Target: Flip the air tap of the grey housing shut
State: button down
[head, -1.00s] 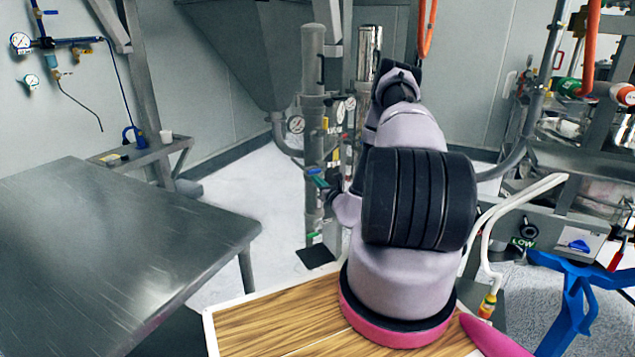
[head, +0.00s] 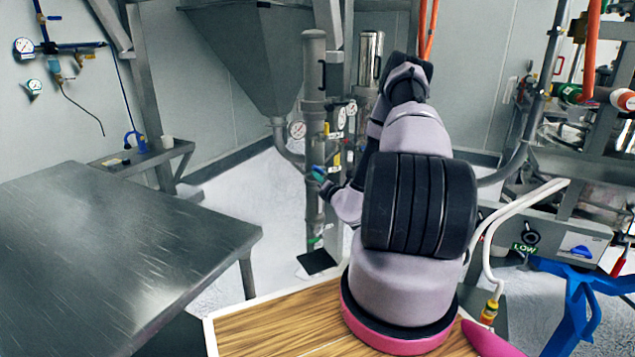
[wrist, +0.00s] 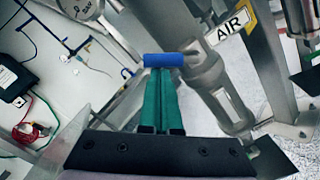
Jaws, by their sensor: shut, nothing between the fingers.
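The grey housing (head: 314,75) is a tall upright cylinder beside a post in the head view. In the wrist view a grey tubular body (wrist: 222,95) runs diagonally, with a yellow-edged AIR label (wrist: 235,28) beside it. A short blue handle (wrist: 163,60), apparently the air tap's lever, lies crosswise at the tips of my gripper (wrist: 163,72). My gripper's teal fingers are together, with nothing between them. I cannot tell whether they touch the handle. In the head view my gripper (head: 318,173) is small beside the housing's lower part, and my arm hides part of that area.
Pressure gauges (head: 298,130) and pipes crowd around the housing. A steel table (head: 120,250) stands at the left and a grey hopper (head: 250,50) hangs behind. Blue air lines (head: 75,45) run on the left wall. Floor between table and housing is mostly clear.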

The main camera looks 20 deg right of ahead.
jog(key=m, duration=0.2)
jog(key=r+m, duration=0.1)
jog(key=shift+d+r+m, duration=0.3)
jog(key=shift+d+m, duration=0.1)
jog(key=m, duration=0.1)
jog(key=d+r+m, duration=0.1)
jog(key=m, duration=0.1)
jog(key=shift+a, duration=0.1)
